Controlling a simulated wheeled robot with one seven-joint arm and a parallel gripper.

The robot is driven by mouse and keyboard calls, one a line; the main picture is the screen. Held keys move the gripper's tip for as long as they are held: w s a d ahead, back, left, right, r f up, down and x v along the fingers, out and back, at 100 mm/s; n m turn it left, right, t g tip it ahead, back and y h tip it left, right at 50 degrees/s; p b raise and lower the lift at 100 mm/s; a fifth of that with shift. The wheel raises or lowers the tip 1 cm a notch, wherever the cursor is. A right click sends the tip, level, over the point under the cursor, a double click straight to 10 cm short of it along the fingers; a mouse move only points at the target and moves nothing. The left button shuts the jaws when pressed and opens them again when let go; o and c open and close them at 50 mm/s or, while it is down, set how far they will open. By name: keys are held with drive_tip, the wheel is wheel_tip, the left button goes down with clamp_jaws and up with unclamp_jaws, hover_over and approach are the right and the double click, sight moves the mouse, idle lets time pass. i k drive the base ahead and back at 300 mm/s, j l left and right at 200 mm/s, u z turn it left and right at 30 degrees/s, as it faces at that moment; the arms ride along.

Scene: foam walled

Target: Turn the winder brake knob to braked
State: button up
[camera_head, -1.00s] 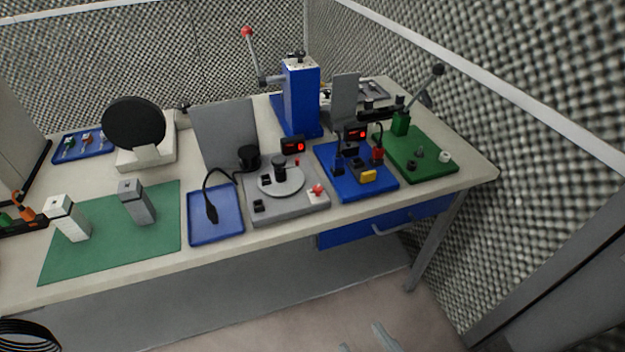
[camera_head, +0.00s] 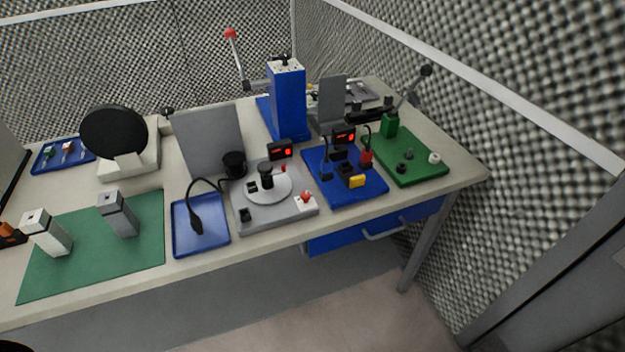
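A grey fixture (camera_head: 272,219) stands near the front middle of the bench, with a pale round disc (camera_head: 282,190) and a black upright post (camera_head: 266,177) at its centre. It looks like the winder, but no label is readable. A red knob on a white block (camera_head: 306,199) sits at its front right corner. A black knob (camera_head: 245,214) sits at its front left. I cannot tell for certain which is the brake knob, nor its setting. A black display with red light (camera_head: 281,150) stands behind the disc. My gripper is not in view.
A blue tray (camera_head: 182,240) with a black cable lies left of the fixture, and a blue board (camera_head: 355,191) stands to its right. Behind are a blue press (camera_head: 287,105) and a grey upright panel (camera_head: 205,140). A blue drawer (camera_head: 340,236) hangs under the bench. Floor in front is clear.

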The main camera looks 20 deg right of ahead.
sight(306, 195)
drive_tip(key=i+z, duration=0.25)
drive_tip(key=z, duration=0.25)
drive_tip(key=i+j+z, duration=0.15)
drive_tip(key=z, duration=0.3)
drive_tip(key=i+j, duration=0.05)
